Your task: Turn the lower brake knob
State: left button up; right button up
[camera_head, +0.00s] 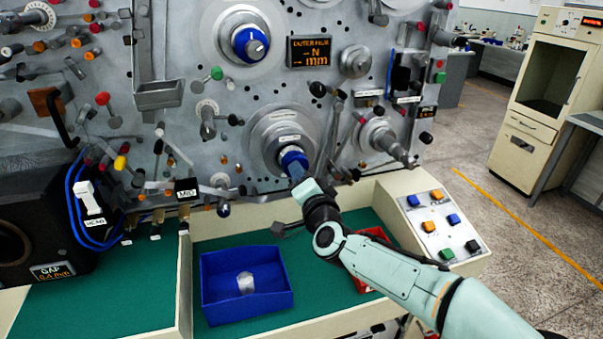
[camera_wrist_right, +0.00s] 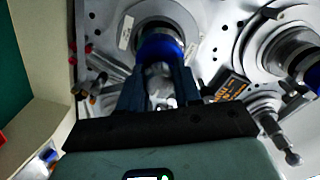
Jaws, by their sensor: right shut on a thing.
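The lower brake knob (camera_head: 293,160) is blue and sits at the centre of the lower grey disc on the machine panel. In the right wrist view the knob (camera_wrist_right: 160,46) is straight ahead, with a pale grip part between the two dark fingers. My right gripper (camera_head: 299,181) reaches up to it from below right and is shut on it. It fills the lower part of the wrist view, its fingers (camera_wrist_right: 160,84) on either side of the grip part. The fingertip contact is partly hidden in the head view. My left gripper is not in view.
Another blue knob (camera_head: 250,43) sits higher on the panel, beside a display (camera_head: 309,51). Levers and small knobs crowd around. Below are a blue tray (camera_head: 220,300) holding a metal ring (camera_head: 245,282), a red tray (camera_head: 362,286), and a button console (camera_head: 411,216).

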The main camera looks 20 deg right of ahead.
jog(key=shift+n, duration=0.6)
jog(key=o, duration=1)
jog(key=shift+o, duration=0.2)
jog(key=s+b, duration=0.1)
jog(key=s, duration=1.2)
jog(key=shift+s+d+b, duration=0.25)
jog(key=shift+b, duration=0.05)
jog(key=shift+f, duration=0.1)
